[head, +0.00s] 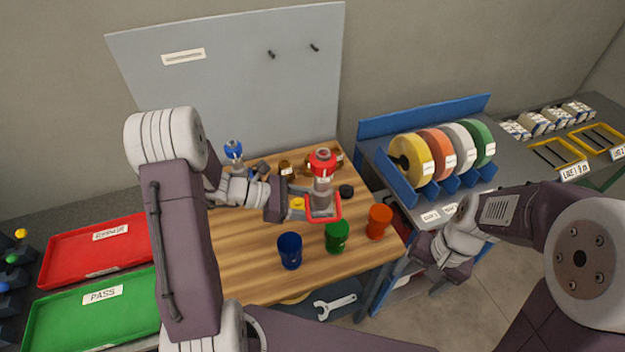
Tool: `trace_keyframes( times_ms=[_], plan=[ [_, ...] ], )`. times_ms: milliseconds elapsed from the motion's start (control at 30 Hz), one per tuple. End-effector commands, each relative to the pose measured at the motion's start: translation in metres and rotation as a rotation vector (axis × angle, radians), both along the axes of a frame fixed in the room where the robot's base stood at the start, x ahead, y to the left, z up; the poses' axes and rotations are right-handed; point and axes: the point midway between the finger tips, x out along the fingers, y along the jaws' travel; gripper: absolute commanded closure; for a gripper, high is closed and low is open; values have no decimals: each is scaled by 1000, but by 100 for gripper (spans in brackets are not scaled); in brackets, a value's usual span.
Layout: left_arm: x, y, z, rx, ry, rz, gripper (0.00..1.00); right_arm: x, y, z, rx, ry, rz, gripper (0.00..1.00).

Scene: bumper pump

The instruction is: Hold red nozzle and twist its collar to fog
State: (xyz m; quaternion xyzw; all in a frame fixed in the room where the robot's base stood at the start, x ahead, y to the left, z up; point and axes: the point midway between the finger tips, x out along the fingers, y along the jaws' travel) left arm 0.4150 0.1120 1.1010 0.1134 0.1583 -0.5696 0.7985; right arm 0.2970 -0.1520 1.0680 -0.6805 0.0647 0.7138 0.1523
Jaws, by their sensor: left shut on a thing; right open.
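The red nozzle (322,160) sits upright on top of a clear bottle (322,188) above the back of the wooden table. My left gripper (323,208), with red fingers, reaches in from the left and is shut on the bottle, below the red nozzle. The marks on the nozzle's collar are too small to read. My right gripper (440,277) is open and empty, off the table's right edge and well away from the nozzle; its fingertips are hard to make out. A second bottle with a blue nozzle (233,149) stands at the back left.
Blue (290,251), green (337,237) and orange (379,221) cups stand along the table's front. Amber bottles (287,169) and a black cap (346,191) are near the held bottle. A tape rack (398,180) stands right; red (85,255) and green (100,315) trays lie left.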

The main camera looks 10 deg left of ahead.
Motion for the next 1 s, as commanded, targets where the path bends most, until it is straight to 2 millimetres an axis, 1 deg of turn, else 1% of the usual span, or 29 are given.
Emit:
trace_keyframes(
  times_ms=[33, 67, 100, 167, 200, 267, 300, 367, 400, 500, 600, 633, 733, 867, 933, 1000],
  plan=[
    [0, 0, 1, -2, -2, 0, 100, 11, 15, 3, 65, 71, -117, 28],
    [0, 0, 1, -2, -2, 0, 100, 18, 28, 6, 115, 128, -200, 28],
    [0, 0, 1, -2, -2, 0, 100, 28, 46, 12, 188, 207, -306, 28],
    [0, 0, 1, -2, -2, 0, 100, 46, 75, 26, 305, 331, -447, 28],
    [0, 0, 1, -2, -2, 0, 100, 58, 94, 37, 383, 415, -524, 28],
    [0, 0, 1, -2, -2, 0, 100, 77, 118, 57, 500, 539, -615, 28],
    [0, 0, 1, -2, -2, 0, 100, 90, 132, 71, 575, 622, -661, 28],
    [0, 0, 1, -2, -2, 0, 100, 108, 148, 95, 682, 743, -705, 28],
    [0, 0, 1, -2, -2, 0, 100, 118, 156, 110, 747, 819, -720, 28],
    [0, 0, 1, -2, -2, 0, 100, 138, 164, 145, 880, 985, -717, 28],
    [0, 0, 1, -2, -2, 0, 100, 148, 164, 169, 960, 1091, -688, 28],
    [0, 0, 1, -2, -2, 0, 100, 150, 163, 174, 976, 1114, -679, 28],
    [0, 0, 1, -2, -2, 0, 100, 152, 161, 184, 1006, 1156, -659, 28],
    [0, 0, 1, -2, -2, 0, 100, 153, 162, 186, 1011, 1166, -654, 28],
    [0, 0, 1, -2, -2, 0, 100, 151, 166, 186, 1011, 1166, -653, 28],
    [0, 0, 1, -2, -2, 0, 100, 148, 175, 186, 1009, 1165, -652, 28]
  ],
)
